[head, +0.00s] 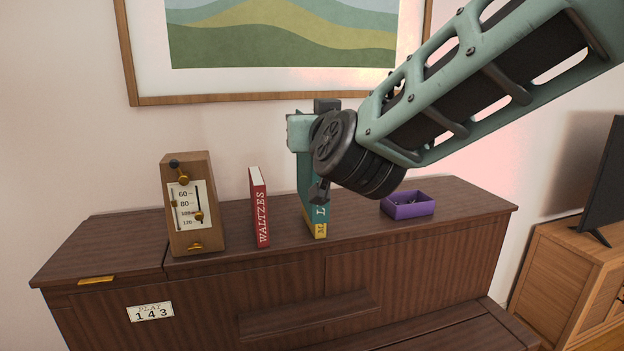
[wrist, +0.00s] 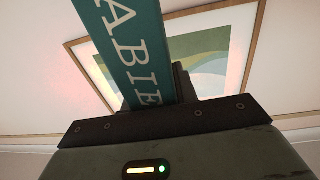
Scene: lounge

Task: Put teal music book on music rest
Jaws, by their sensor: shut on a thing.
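In the wrist view the book's teal spine (wrist: 128,48) shows the letters "ABIE" and rises from between the jaws. A narrow ledge (head: 310,314) on the piano's front looks like the music rest; it is empty.
A red book labelled "WALTZES" (head: 259,208) stands left of the teal book. A wooden metronome (head: 192,205) stands further left, and a purple open box (head: 408,206) stands to the right. A framed picture (head: 260,98) hangs behind.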

